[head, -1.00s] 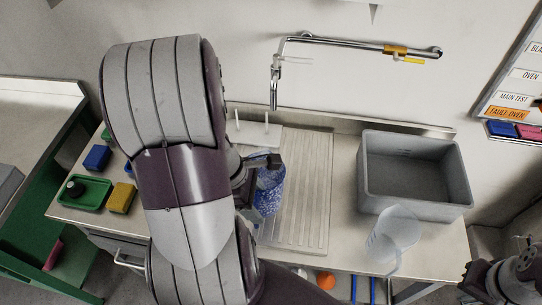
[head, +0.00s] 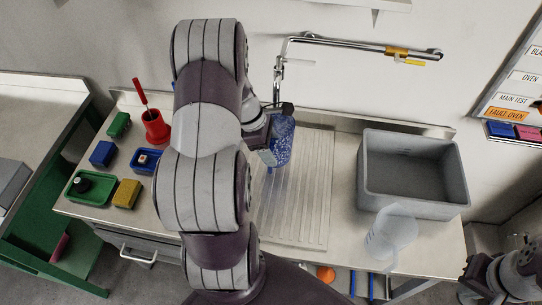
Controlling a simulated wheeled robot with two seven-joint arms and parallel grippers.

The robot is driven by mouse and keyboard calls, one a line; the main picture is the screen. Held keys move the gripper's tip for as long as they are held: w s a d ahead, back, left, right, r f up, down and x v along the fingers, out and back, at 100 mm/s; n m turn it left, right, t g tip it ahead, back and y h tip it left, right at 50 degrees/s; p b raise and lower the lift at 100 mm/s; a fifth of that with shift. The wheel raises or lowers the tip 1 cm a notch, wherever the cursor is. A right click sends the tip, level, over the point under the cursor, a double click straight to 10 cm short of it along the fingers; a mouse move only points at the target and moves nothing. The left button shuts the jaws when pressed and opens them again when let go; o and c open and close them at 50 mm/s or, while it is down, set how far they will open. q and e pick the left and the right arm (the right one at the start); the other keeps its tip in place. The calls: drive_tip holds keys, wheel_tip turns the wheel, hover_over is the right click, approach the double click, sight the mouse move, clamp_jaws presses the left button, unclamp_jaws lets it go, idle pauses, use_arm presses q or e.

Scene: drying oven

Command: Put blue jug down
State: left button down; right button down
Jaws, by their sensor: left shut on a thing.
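The blue jug (head: 279,150) is a translucent, speckled blue vessel in the middle of the head view, below the tap. My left gripper (head: 284,108) is at the jug's upper part and is shut on it. The jug looks nearly upright over the left end of the ribbed drainboard (head: 298,215); I cannot tell whether its base touches. My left arm hides part of the counter to the left of the jug. My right gripper (head: 527,245) is at the lower right edge, partly cut off, far from the jug; its jaws are unclear.
A wall tap (head: 278,75) hangs just above the jug. A grey basin (head: 412,207) and a clear jug (head: 389,236) stand at right. A red pot with a brush (head: 155,126), a green tray (head: 90,203) and sponges (head: 127,193) are at left. The drainboard's right part is clear.

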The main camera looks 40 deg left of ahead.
use_arm(q)
wheel_tip(320, 180, down, 5)
drive_tip(key=shift+w+f+p, duration=0.1)
drive_tip(key=shift+f+p, duration=0.05)
drive_tip(key=shift+p, duration=0.15)
drive_tip(key=shift+c, duration=1.5)
unclamp_jaws()
drive_tip(key=shift+a, duration=0.1)
drive_tip(key=d+v, duration=0.1)
drive_tip(key=v, duration=1.1)
drive_tip(key=s+d+r+m+y, duration=0.1)
drive_tip(key=s+d+m+y, duration=0.1)
drive_tip(key=d+m, duration=0.7)
drive_tip(key=s+d+r+m+y, duration=0.1)
drive_tip(key=s+d+m, duration=0.2)
drive_tip(key=d+m, duration=0.7)
drive_tip(key=m+b, duration=0.1)
drive_tip(key=m, duration=0.4)
drive_tip(key=shift+r+g+y, duration=0.2)
drive_tip(key=shift+g+y, duration=0.2)
